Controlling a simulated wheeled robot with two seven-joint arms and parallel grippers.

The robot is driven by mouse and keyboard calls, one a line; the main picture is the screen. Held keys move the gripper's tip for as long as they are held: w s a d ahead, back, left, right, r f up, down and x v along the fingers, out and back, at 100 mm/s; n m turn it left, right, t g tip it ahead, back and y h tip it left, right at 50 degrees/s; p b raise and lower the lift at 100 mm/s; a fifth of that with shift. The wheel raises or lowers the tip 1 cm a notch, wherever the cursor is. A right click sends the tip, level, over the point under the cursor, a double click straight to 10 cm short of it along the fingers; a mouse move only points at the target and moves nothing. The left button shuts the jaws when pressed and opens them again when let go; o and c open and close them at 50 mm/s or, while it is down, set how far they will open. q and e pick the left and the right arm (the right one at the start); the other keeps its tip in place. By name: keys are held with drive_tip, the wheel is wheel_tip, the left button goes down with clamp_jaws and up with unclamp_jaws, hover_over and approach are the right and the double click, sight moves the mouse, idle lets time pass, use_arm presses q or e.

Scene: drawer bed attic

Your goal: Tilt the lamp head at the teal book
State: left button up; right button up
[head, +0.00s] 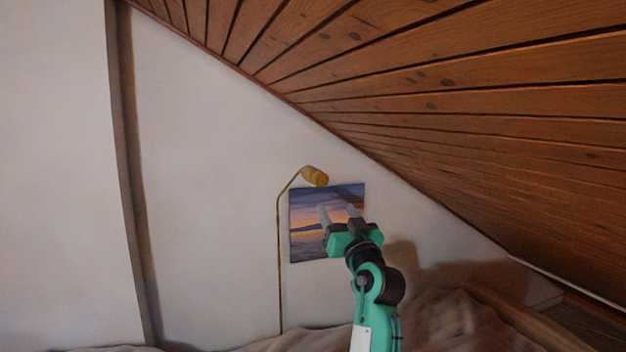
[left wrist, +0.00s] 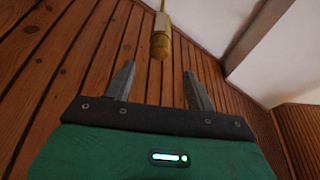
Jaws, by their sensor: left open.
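The lamp has a yellow-brown cylindrical head (head: 315,176) at the top of a thin brass stem (head: 279,260) with a bent upper part. The head tilts down to the right in the head view. In the left wrist view the lamp head (left wrist: 161,46) hangs at the top, beyond and between my fingertips. My left gripper (head: 338,211) is open, with nothing between its fingers. It is below and to the right of the lamp head, apart from it. It also shows in the left wrist view (left wrist: 160,80). I see no teal book in either view. My right gripper is not in view.
A sunset picture (head: 307,240) hangs on the white wall behind the gripper. A sloped wooden ceiling (head: 470,110) comes down low on the right. Rumpled brown bedding (head: 455,322) lies along the bottom. A dark post (head: 130,180) stands at left.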

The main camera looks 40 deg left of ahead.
sight(322, 182)
use_arm(q)
drive_tip(key=p+x, duration=0.1)
drive_tip(key=x, duration=0.3)
drive_tip(key=p+x, duration=0.2)
drive_tip(key=x, duration=0.2)
drive_tip(key=p+x, duration=0.1)
drive_tip(key=x, duration=0.3)
drive_tip(key=shift+r, duration=0.45)
drive_tip(key=shift+w+a, duration=0.2)
drive_tip(key=shift+a, duration=0.25)
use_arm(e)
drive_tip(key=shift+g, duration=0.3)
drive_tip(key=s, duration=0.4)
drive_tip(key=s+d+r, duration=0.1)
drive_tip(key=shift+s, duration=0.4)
use_arm(q)
drive_tip(key=c, duration=0.9)
drive_tip(key=shift+p, duration=0.3)
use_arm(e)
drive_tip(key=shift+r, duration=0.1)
